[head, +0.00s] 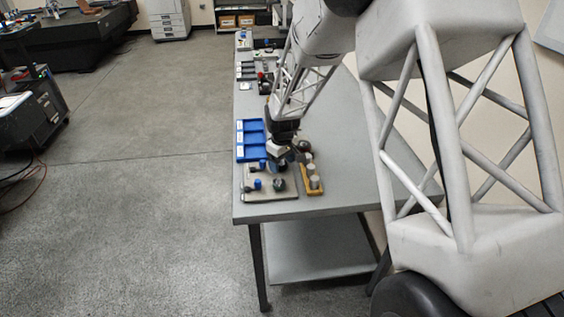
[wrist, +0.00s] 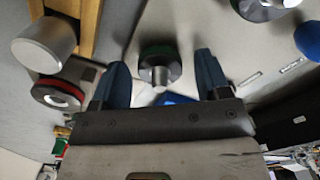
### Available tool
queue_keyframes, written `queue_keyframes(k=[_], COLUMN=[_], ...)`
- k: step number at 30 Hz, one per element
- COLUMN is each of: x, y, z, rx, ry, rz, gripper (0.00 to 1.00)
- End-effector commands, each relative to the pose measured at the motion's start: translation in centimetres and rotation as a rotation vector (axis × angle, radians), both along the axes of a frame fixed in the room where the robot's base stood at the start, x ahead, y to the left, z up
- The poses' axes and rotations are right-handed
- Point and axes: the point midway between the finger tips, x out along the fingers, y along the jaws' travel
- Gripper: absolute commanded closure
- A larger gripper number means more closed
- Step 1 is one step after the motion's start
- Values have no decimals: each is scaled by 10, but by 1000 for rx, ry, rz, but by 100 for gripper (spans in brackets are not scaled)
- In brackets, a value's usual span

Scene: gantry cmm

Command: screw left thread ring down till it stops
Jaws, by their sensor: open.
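My gripper (wrist: 162,78) is open, with one blue finger on each side of a dark ring with a green edge (wrist: 153,53). A bright metal stud (wrist: 159,76) stands in the middle of this ring. Gaps show between ring and fingers. In the head view my gripper (head: 279,152) hangs over the far end of a light base plate (head: 255,196); that ring is largely hidden there. A second dark ring (head: 279,185) sits nearer on the plate; its metal stud (wrist: 268,5) shows at the wrist view's top edge. I cannot tell which ring is the left one.
A wooden block (head: 320,184) with metal cylinders (wrist: 45,43) stands right of the plate. A dark ring with a red band (wrist: 56,94) lies by it. Blue knobs (head: 257,184) stand on the plate. A blue tray (head: 241,140) lies beyond. The table's right side is clear.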

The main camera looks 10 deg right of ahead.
Motion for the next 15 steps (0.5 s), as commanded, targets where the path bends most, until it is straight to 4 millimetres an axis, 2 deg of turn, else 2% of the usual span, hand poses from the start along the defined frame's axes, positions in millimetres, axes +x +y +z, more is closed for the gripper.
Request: queue_keyframes(k=[5,6,15], x=[0,0,0], y=[0,0,0], z=[0,0,0], rx=[0,0,0], ry=[0,0,0], rz=[0,0,0], gripper=[30,34,79])
